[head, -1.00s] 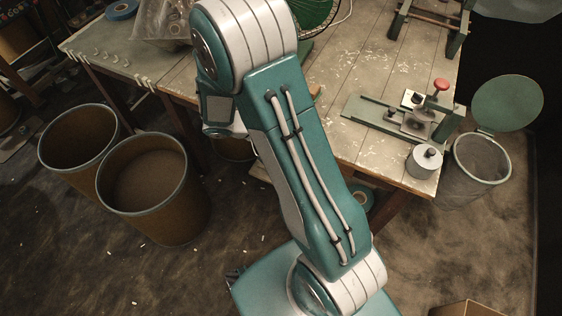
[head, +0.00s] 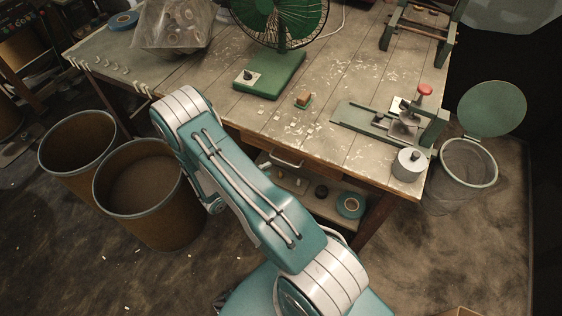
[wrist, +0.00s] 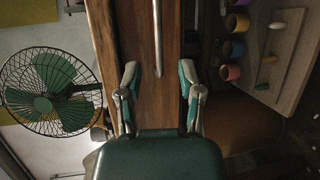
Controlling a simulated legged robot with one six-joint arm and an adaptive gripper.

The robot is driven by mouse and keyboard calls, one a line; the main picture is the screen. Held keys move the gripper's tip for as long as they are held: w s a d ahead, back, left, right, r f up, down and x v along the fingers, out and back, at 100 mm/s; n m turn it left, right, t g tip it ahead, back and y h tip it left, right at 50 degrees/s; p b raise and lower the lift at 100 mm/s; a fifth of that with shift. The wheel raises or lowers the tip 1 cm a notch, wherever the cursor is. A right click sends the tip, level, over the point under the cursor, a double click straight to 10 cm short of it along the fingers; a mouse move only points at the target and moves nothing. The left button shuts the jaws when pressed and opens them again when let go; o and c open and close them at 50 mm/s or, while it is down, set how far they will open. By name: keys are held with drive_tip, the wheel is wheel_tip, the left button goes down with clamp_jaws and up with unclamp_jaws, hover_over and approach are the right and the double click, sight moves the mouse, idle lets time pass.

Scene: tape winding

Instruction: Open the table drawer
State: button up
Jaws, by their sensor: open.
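The table (head: 345,125) has a wooden drawer front under its top edge, partly behind my arm in the head view. The drawer's metal handle (head: 287,161) shows just right of my arm. In the wrist view, turned sideways, the brown drawer front (wrist: 110,30) runs up the middle and the thin handle bar (wrist: 157,35) stands out from it. My gripper (wrist: 158,68) is open and empty, one finger to each side of the bar's line. Whether the bar's near end lies between the fingertips or beyond them, I cannot tell. The gripper is hidden in the head view.
A green fan (head: 280,20) and a clamp fixture (head: 405,120) stand on the tabletop. A shelf below holds tape rolls (head: 350,204). Two brown drums (head: 150,200) stand at left, a lidded bin (head: 468,165) at right.

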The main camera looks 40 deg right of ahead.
sight(282, 161)
drive_tip(key=d, duration=0.2)
drive_tip(key=d+f, duration=0.1)
drive_tip(key=d, duration=0.4)
drive_tip(key=shift+d+f, duration=0.15)
drive_tip(key=shift+d, duration=0.05)
drive_tip(key=shift+a, duration=0.1)
clamp_jaws()
